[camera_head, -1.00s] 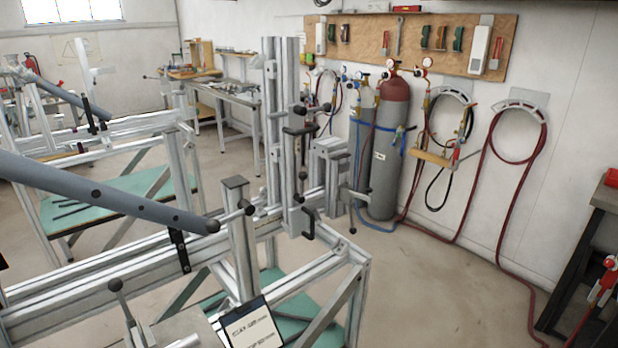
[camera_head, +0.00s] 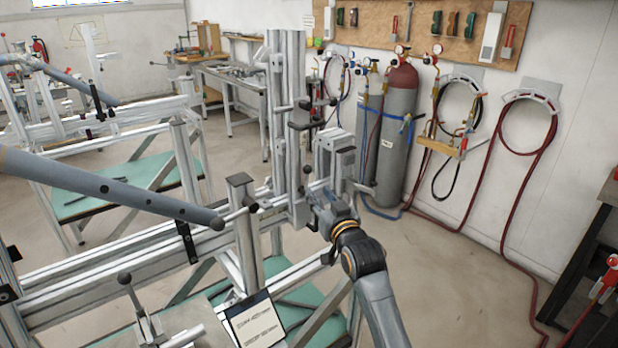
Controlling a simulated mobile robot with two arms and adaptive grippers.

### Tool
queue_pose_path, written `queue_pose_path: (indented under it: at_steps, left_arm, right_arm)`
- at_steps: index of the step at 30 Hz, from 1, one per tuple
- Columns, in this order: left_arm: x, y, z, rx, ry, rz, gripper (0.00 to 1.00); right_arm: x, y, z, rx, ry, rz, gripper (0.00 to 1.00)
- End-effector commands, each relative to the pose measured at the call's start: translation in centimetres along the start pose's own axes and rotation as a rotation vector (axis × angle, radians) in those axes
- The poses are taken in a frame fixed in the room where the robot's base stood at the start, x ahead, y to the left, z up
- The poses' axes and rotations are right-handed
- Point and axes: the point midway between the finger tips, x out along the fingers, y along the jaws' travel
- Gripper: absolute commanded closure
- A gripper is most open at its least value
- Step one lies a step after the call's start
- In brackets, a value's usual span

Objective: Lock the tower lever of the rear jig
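The nearer jig has an upright aluminium tower (camera_head: 286,125) at its right end, above a long horizontal rail (camera_head: 110,265). Small clamps and dark-ended handles (camera_head: 305,122) sit on the tower's right side. My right gripper (camera_head: 318,196) is at the lower right of the tower, close to its base, with my arm reaching up from the bottom right. It hides the lower handles there. Its fingertips are too small and covered to tell whether they touch a lever. A blue-grey frame tube (camera_head: 110,190) ends at the short post left of the tower. My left gripper is not in view.
A second jig (camera_head: 100,130) stands behind at the left. Gas cylinders (camera_head: 397,140) and hung hoses (camera_head: 505,200) line the right wall. A lever with a ball knob (camera_head: 124,278) and a clipboard (camera_head: 255,322) are in front.

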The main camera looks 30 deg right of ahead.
Motion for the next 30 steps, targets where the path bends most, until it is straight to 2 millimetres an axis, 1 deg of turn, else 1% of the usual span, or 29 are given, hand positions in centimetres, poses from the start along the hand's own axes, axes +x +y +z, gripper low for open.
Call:
queue_pose_path:
  at_steps: [1, 6, 12, 18, 28, 29, 30]
  left_arm:
    - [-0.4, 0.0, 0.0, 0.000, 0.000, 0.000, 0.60]
    - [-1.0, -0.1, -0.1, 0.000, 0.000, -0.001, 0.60]
    - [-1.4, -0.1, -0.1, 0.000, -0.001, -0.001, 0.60]
    - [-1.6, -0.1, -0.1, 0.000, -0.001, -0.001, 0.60]
    - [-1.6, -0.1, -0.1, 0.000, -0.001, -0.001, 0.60]
    - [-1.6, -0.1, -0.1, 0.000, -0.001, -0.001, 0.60]
    - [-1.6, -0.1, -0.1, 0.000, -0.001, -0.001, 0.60]
  right_arm:
    - [1.1, 0.0, -0.3, 0.000, 0.000, 0.000, 0.67]
    - [4.2, 0.0, -0.2, 0.000, -0.001, 0.000, 0.67]
    - [7.0, 0.0, -0.1, 0.000, 0.000, 0.000, 0.67]
    - [8.3, 0.0, 0.0, 0.000, -0.001, 0.000, 0.67]
    - [8.5, 0.0, 0.1, -0.001, -0.001, 0.000, 0.67]
    - [8.5, 0.0, 0.1, -0.001, -0.001, 0.000, 0.73]
    - [8.5, 0.0, 0.1, -0.001, -0.001, 0.000, 0.81]
